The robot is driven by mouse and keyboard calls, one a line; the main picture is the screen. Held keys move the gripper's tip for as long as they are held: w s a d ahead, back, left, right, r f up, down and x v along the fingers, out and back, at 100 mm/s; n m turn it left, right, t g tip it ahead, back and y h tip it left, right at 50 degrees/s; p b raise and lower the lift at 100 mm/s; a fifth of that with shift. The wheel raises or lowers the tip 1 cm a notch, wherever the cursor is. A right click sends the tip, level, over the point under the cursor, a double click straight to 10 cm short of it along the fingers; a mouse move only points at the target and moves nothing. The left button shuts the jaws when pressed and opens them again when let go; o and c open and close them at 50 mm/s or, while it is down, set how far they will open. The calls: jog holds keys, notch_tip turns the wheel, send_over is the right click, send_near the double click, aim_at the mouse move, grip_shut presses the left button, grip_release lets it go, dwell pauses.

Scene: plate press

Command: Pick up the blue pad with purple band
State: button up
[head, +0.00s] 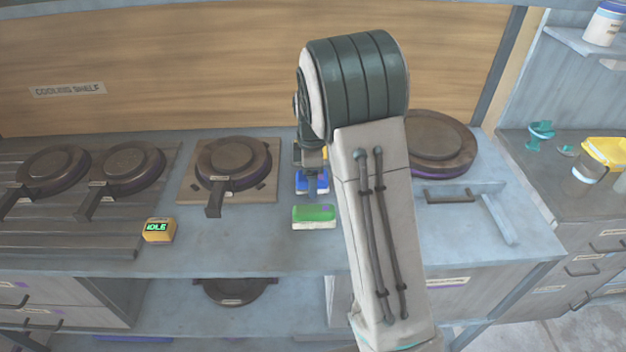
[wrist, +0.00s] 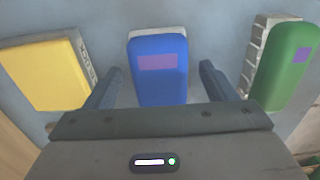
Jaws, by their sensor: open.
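The blue pad with a purple band (wrist: 158,82) lies on the counter, with a pale underside showing at its far edge. In the wrist view it sits between the two fingers of my gripper (wrist: 160,85), which are open with a gap on each side. In the head view the blue pad (head: 311,183) is partly hidden by my gripper (head: 312,182), which is over it. I cannot tell how far above the pad the fingertips are.
A green pad (head: 314,215) lies in front of the blue pad, and a yellow pad (wrist: 47,75) lies on its other side. A yellow box reading IDLE (head: 159,230) stands to the left. A round press (head: 233,163) stands left of my gripper.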

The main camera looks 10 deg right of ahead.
jog(key=shift+f, duration=0.1)
jog(key=shift+c, duration=0.4)
jog(key=c, duration=1)
jog(key=shift+r, duration=0.55)
notch_tip(320, 180, up, 3)
jog(key=shift+f, duration=0.15)
jog(key=s+d+r, duration=0.2)
jog(key=s, duration=0.1)
jog(key=s+d+r+b, duration=0.1)
jog(key=s+d+r, duration=0.1)
jog(key=s, duration=0.1)
jog(key=s+d+r, duration=0.2)
jog(key=s+r, duration=0.1)
jog(key=s, duration=0.1)
jog(key=shift+d+r+b, duration=0.1)
jog(key=shift+d+b, duration=0.1)
jog(key=shift+b, duration=0.2)
jog(key=shift+w, duration=0.1)
